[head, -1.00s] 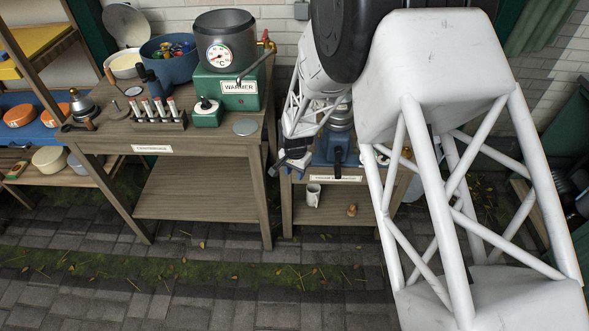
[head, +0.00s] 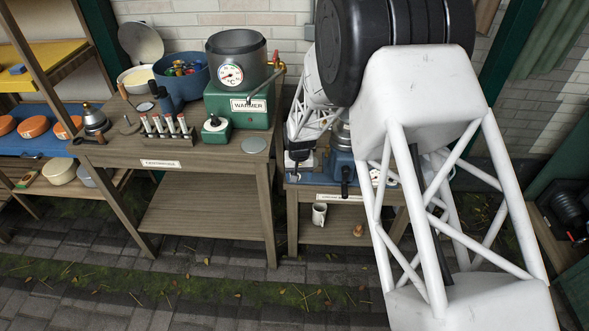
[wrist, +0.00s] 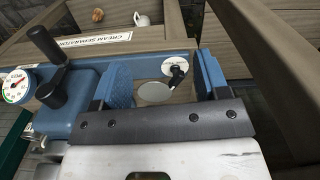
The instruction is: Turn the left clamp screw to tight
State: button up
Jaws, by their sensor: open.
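The cream separator (head: 341,166) is a blue machine on the small right-hand table, partly hidden by my arm in the head view. In the wrist view its blue body (wrist: 75,95) lies at left, with a black crank (wrist: 49,62). A small black handle (wrist: 177,77) on a white disc (wrist: 174,64) shows between my fingers; it looks like a clamp screw, but I cannot tell whether it is the left one or how tight it is. My gripper (wrist: 164,75) is open around that handle in the picture; contact is not visible. In the head view my gripper (head: 299,158) is at the separator's left.
A round gauge (wrist: 16,87) sits left of the crank. A grey disc (wrist: 155,92) lies below the handle. A white mug (head: 319,213) stands on the lower shelf. The larger bench with the green warmer (head: 238,107) stands close at left.

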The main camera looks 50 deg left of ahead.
jog(key=shift+w+a+r+n, duration=0.3)
jog(key=shift+w+a+n, duration=0.55)
jog(key=shift+a+n, duration=0.75)
jog(key=shift+w+a+r+n, duration=0.25)
jog(key=shift+w+a+n, duration=0.75)
jog(key=shift+n, duration=1.15)
jog(key=shift+w+a+r+n, duration=0.3)
jog(key=shift+w+a+n, duration=0.4)
jog(key=shift+a+n, duration=0.95)
jog(key=shift+d+f, duration=0.15)
jog(key=shift+d, duration=0.05)
jog(key=shift+f, duration=3.75)
jog(key=c, duration=0.9)
